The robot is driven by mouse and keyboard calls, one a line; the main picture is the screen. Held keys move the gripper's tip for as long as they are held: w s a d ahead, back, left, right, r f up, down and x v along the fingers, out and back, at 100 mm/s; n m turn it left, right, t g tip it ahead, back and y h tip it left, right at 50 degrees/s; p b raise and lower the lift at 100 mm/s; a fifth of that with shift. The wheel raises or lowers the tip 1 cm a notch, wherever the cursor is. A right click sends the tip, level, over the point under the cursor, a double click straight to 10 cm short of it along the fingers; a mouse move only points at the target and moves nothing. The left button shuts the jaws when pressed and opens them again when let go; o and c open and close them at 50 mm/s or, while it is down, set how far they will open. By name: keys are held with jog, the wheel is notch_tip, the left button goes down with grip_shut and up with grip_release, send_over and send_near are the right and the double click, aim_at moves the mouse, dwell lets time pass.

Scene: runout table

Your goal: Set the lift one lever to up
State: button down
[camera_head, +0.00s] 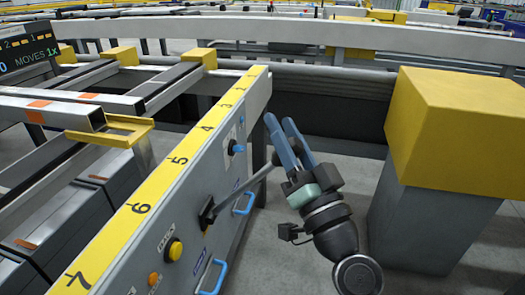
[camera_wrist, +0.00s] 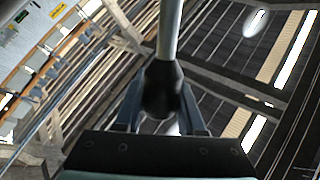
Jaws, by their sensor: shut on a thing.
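My gripper (camera_head: 279,143), with blue fingers, is at the lever's outer end. In the wrist view my gripper (camera_wrist: 163,110) has a finger on each side of the lever's black knob (camera_wrist: 162,88) and is shut on it. The grey rod (camera_wrist: 170,32) runs up from the knob there.
The grey panel (camera_head: 190,200) carries a blue knob (camera_head: 236,148), a yellow button (camera_head: 173,250) and blue handles (camera_head: 245,203). A numbered yellow strip (camera_head: 130,213) tops it. A yellow-topped grey block (camera_head: 455,110) stands right of my arm. Open floor lies between them.

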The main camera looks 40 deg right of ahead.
jog(key=s+d+f+m+h+b, duration=0.4)
jog(key=s+f+m+h+b, duration=0.1)
jog(key=b, duration=0.9)
notch_tip(320, 180, down, 3)
jog(key=m+h, duration=0.1)
jog(key=m, duration=0.1)
jog(key=shift+s+d+r+m+h, duration=0.2)
jog(key=shift+s+d+m+h, duration=0.05)
jog(key=shift+s+m+h, duration=0.1)
jog(key=c, duration=0.5)
grip_release()
jog(key=shift+r, duration=0.1)
jog(key=b+v, duration=0.5)
jog(key=v, duration=0.8)
jog(key=shift+d, duration=0.1)
